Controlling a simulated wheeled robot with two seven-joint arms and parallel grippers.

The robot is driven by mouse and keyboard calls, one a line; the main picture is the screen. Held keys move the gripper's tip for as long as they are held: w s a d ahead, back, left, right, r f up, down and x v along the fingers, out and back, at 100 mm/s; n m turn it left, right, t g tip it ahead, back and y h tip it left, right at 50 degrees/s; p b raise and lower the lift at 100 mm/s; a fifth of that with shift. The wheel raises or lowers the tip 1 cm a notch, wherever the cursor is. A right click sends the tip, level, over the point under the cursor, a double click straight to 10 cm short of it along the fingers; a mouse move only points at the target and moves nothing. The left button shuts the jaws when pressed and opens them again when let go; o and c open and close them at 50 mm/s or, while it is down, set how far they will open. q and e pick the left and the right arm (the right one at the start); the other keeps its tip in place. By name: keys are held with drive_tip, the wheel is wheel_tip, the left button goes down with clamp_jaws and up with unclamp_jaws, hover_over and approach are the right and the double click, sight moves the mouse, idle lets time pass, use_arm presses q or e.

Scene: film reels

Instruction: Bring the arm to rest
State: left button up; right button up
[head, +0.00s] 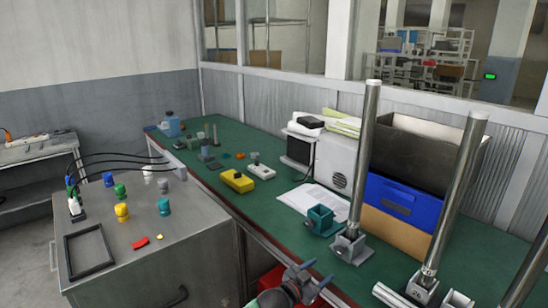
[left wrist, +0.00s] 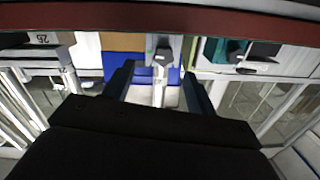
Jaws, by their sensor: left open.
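My left gripper (head: 318,273) is at the bottom of the head view, just off the front edge of the green-topped table (head: 215,185). Its jaws are apart with nothing visible between them. In the left wrist view, its two dark fingers (left wrist: 157,82) stand apart below the table's red-brown edge. My right gripper is in neither view. I see no film reel that I can make out.
Metal posts (head: 363,150) in grey bases stand on the table's right part. A teal holder (head: 320,219), a yellow case (head: 237,181) and a blue bin (head: 405,198) are on the table. A grey cabinet (head: 165,262) with coloured knobs stands at left.

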use_arm(q)
drive_tip(key=s+a+f+n+g+y+p, duration=0.1)
drive_tip(key=s+a+f+n+g+y, duration=0.2)
drive_tip(key=s+a, duration=0.7)
drive_tip(key=s+a+f+n+g+y+p, duration=0.1)
drive_tip(key=s+a+f+n+g+y, duration=0.2)
drive_tip(key=s+a, duration=0.7)
drive_tip(key=s+a+f+n+g+y+p, duration=0.1)
drive_tip(key=s+a+f+n+g+y, duration=0.2)
drive_tip(key=s+a, duration=0.7)
drive_tip(key=s+f+y, duration=0.2)
drive_tip(key=s, duration=1)
drive_tip(key=shift+s+n+y, duration=0.3)
drive_tip(key=shift+s, duration=0.05)
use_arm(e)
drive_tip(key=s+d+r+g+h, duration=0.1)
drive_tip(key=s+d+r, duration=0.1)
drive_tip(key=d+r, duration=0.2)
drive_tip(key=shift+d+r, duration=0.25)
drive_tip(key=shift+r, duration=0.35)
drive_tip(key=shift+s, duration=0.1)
